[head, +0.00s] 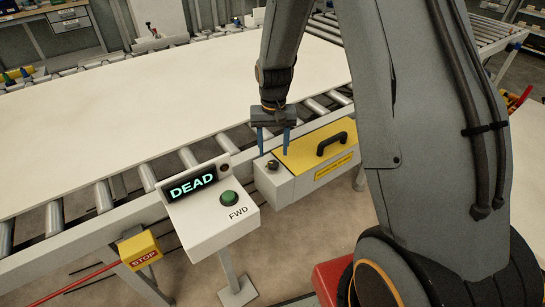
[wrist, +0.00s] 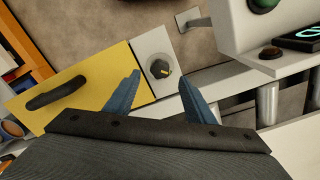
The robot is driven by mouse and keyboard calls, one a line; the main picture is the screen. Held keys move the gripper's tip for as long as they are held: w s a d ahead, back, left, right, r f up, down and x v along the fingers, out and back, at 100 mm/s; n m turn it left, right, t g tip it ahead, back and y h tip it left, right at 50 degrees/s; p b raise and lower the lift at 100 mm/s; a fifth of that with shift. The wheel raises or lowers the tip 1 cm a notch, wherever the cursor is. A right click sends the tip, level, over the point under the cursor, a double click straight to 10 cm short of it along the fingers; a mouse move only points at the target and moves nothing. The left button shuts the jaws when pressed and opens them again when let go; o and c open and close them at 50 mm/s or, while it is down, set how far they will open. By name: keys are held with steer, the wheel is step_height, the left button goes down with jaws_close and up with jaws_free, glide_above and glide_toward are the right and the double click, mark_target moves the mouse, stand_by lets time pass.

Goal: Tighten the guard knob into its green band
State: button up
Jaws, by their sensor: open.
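The guard knob (head: 272,165) is a small dark round knob on top of a light grey block at the left end of the yellow guard (head: 310,148). Whether the tips are level with the knob is hard to tell.
A control box (head: 212,212) left of the block has a green FWD button (head: 229,197) and a display (head: 192,184) reading DEAD. The guard's black handle (head: 332,143) sticks up to the right. A large pale panel (head: 160,100) lies on the rollers behind. A yellow STOP box (head: 140,250) is front left.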

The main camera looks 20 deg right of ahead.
mark_target(273, 162)
steer(key=shift+r, duration=1.4)
steer(key=shift+f, duration=0.15)
steer(key=shift+f+p, duration=0.75)
steer(key=shift+f, duration=3.05)
steer(key=c, duration=1.1)
steer(key=shift+o, duration=0.2)
steer(key=shift+m, duration=1.1)
steer(key=o, duration=1.1)
steer(key=shift+c, duration=0.2)
